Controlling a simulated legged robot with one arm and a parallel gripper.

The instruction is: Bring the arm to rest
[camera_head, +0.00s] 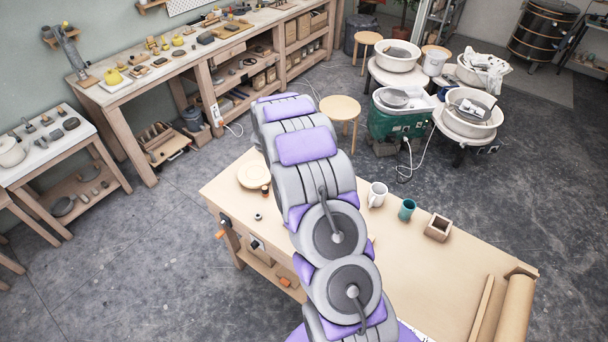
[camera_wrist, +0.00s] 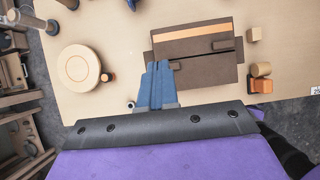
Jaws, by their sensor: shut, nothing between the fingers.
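My arm reaches out over the wooden worktable (camera_head: 440,290) in the head view, bent and raised, and hides its own end there. In the wrist view my gripper (camera_wrist: 158,66) shows as two blue fingers, closed together with nothing between them. The fingers point over a brown flat panelled piece (camera_wrist: 208,72) on the tabletop; whether they touch it I cannot tell. A pale round disc (camera_wrist: 80,68) lies to their left, apart from them.
A small dark jar (camera_head: 266,189) stands by the disc. A white mug (camera_head: 377,194), a teal cup (camera_head: 406,209) and a square box (camera_head: 438,228) stand right of my arm. A paper roll (camera_head: 515,308) lies at the right end. Stools and pottery wheels stand beyond.

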